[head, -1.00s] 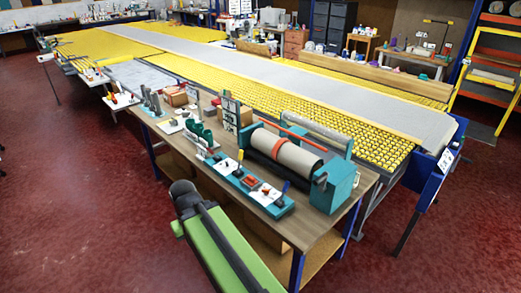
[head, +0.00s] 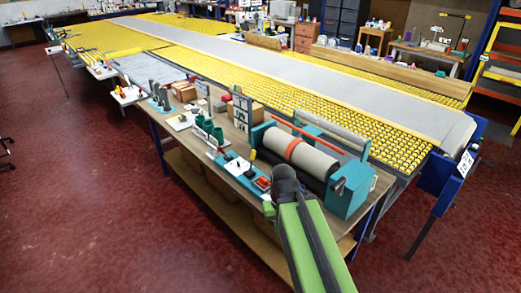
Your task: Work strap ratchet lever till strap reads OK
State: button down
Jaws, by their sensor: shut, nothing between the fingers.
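A beige roll (head: 313,160) lies between teal end blocks on the workbench, with an orange band (head: 293,149) around it. I cannot tell whether the band is the strap. A small dark fitting (head: 338,187) sits by the near teal block (head: 352,191); I cannot make out a ratchet lever. A teal board (head: 229,163) in front of the roll carries small fittings, including a red one (head: 262,183). No strap reading is legible. My green arm with its dark end joint covers the board's right end. My gripper's fingers do not show.
The wooden workbench (head: 186,138) also holds green spools (head: 205,124), grey posts and boxes. A long table with a yellow studded bed (head: 330,118) runs behind it. A blue end bracket (head: 447,178) stands at right. The red floor (head: 90,210) at left is clear.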

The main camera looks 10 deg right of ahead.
aim_at(253, 152)
jog(key=u, duration=0.05)
jog(key=i, duration=0.95)
jog(key=z, duration=0.05)
